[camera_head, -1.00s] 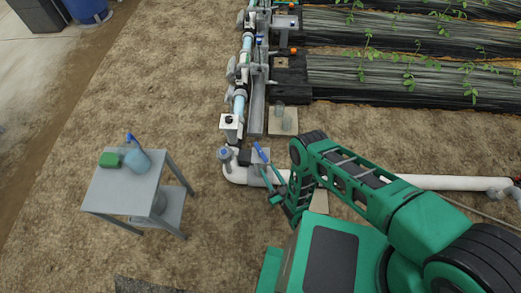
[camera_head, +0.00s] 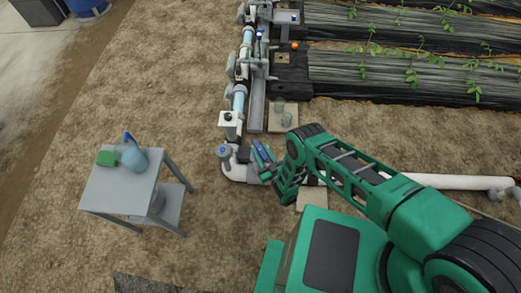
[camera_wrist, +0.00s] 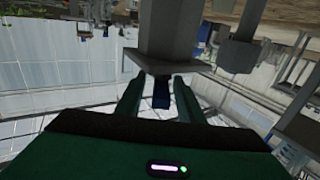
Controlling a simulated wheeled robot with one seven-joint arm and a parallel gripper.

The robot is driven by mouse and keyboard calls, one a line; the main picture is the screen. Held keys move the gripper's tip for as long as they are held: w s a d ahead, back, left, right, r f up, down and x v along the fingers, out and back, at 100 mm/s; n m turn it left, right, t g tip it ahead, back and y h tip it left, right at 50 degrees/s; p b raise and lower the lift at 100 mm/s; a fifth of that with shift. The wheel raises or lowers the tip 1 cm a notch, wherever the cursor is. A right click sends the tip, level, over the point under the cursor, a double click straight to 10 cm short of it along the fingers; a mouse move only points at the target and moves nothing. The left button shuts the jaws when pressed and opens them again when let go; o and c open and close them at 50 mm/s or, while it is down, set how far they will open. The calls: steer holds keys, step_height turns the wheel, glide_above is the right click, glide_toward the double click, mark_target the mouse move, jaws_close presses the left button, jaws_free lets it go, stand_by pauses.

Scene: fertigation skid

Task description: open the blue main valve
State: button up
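The blue main valve's lever handle (camera_head: 259,150) stands up at a tilt from the white pipe near its elbow. My gripper (camera_head: 264,156) is at this handle in the head view. In the wrist view the blue handle (camera_wrist: 161,92) lies between the two green fingers of my gripper (camera_wrist: 158,98), nearer the right finger. Small gaps show on both sides, so the fingers are open and do not appear to grip it. A grey post with a flat plate hides part of the view beyond the handle. The valve body is mostly hidden by my gripper in the head view.
A grey-blue capped fitting (camera_head: 223,152) rises beside the handle. The pipe manifold runs up the picture. Bare soil lies between table and pipe.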

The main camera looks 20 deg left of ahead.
steer(key=shift+w+a, duration=0.3)
jaws_close()
steer(key=shift+d+f+n+g+y, duration=0.1)
steer(key=shift+n+g+y, duration=1.95)
steer(key=shift+g, duration=0.75)
steer(key=shift+n, duration=0.25)
